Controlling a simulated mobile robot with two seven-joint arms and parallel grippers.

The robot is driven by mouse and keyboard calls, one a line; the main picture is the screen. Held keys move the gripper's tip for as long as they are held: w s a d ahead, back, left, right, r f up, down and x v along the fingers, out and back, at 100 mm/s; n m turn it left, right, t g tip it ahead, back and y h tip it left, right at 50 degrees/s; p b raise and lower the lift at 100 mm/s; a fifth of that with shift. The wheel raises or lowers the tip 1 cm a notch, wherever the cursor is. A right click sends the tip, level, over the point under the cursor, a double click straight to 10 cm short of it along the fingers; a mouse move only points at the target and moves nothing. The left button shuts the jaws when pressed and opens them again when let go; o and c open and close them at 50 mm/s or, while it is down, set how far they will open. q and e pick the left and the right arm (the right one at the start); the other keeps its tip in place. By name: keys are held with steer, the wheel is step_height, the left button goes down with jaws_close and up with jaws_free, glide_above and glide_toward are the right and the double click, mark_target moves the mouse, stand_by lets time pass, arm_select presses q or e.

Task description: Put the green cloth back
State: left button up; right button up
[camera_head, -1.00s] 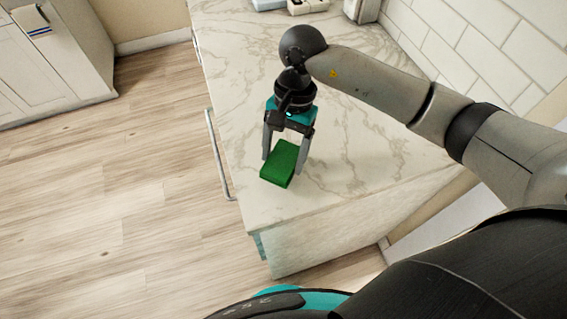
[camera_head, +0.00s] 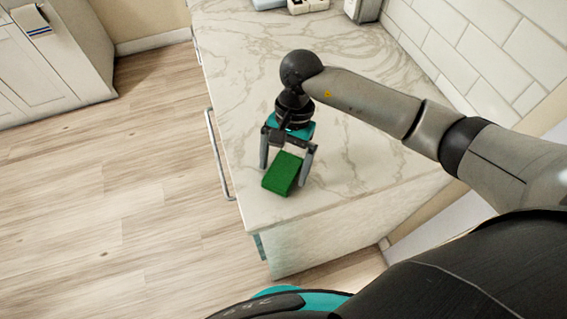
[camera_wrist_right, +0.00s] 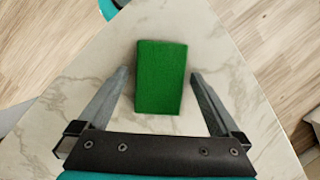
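The green cloth (camera_head: 283,174) is a folded rectangular block near the front end of the marble counter. In the right wrist view the cloth (camera_wrist_right: 161,77) lies ahead of and partly between the fingers, with a gap on each side. My right gripper (camera_head: 284,170) is open and points down at the cloth from above; its fingers (camera_wrist_right: 160,82) do not touch it in the wrist view. Whether the cloth rests flat on the counter is hard to tell, but it appears to. My left gripper is not in view.
The marble counter (camera_head: 350,150) is mostly clear around the cloth. A white container (camera_head: 308,5) and a grey box (camera_head: 362,9) stand at its far end. A tiled wall (camera_head: 470,60) borders the right side. A handle (camera_head: 217,155) sticks out on the left. A towel (camera_head: 31,20) hangs at upper left.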

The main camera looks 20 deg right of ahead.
mark_target(291, 156)
steer(key=shift+r, duration=0.1)
steer(key=shift+r, duration=0.2)
steer(key=v, duration=1.1)
steer(key=shift+w+r, duration=0.15)
steer(key=shift+r, duration=0.2)
